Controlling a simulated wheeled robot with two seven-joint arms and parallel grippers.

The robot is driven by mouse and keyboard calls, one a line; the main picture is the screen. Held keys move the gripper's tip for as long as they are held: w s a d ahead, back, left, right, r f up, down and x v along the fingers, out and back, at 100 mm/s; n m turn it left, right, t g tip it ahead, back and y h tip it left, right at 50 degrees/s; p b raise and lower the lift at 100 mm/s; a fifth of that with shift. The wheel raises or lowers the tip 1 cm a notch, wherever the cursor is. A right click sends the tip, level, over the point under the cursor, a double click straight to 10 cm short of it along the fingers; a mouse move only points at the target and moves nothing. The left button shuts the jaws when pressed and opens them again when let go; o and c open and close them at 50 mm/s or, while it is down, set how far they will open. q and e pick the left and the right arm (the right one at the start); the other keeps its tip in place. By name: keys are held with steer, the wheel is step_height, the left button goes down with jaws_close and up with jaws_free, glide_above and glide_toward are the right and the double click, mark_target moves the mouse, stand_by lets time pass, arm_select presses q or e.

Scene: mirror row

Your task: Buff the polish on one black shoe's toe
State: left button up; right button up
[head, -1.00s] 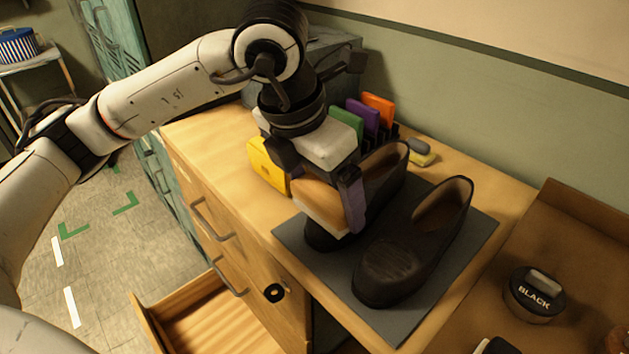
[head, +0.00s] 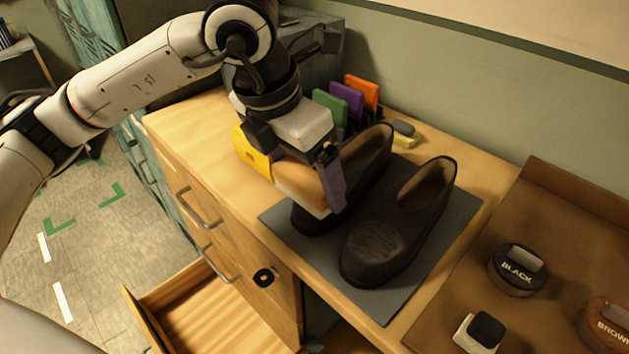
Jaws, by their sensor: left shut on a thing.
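Two black shoes stand side by side on a dark grey mat (head: 393,300), toes toward me. The right shoe (head: 375,250) shows whole, with a dull, streaky patch on its toe. The left shoe (head: 372,160) is partly hidden behind my left gripper and what it holds. My left gripper (head: 315,178) is shut on a brush-like block (head: 300,186) with a tan body and a pale underside. The block is over the left shoe's toe; I cannot tell whether it touches. My right gripper is not in view.
Green, purple and orange upright pieces (head: 346,98) stand behind the shoes, with a yellow piece (head: 252,152) at left. A grey and yellow item (head: 403,132) lies near the wall. Black (head: 517,270) and brown (head: 608,325) tins sit on a brown tray (head: 540,205). A drawer (head: 215,310) is open below.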

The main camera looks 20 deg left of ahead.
mark_target(288, 165)
arm_select(q)
steer(key=shift+w+a+f, duration=0.1)
steer(key=shift+w+a, duration=0.15)
steer(key=shift+a, duration=0.55)
steer(key=shift+w+a+b, duration=0.25)
steer(key=shift+a+b, duration=0.15)
steer(key=shift+a, duration=0.35)
step_height(288, 165, up, 3)
steer(key=shift+w+a+f+p, duration=0.1)
steer(key=shift+f+p, duration=0.05)
steer(key=shift+p, duration=0.5)
steer(key=shift+r, duration=0.3)
steer(key=shift+r+p, duration=0.75)
steer(key=shift+r, duration=0.05)
step_height(288, 165, up, 2)
steer(key=shift+r+p, duration=0.1)
steer(key=shift+p, duration=0.65)
steer(key=shift+r+p, duration=0.35)
steer(key=shift+r, duration=0.25)
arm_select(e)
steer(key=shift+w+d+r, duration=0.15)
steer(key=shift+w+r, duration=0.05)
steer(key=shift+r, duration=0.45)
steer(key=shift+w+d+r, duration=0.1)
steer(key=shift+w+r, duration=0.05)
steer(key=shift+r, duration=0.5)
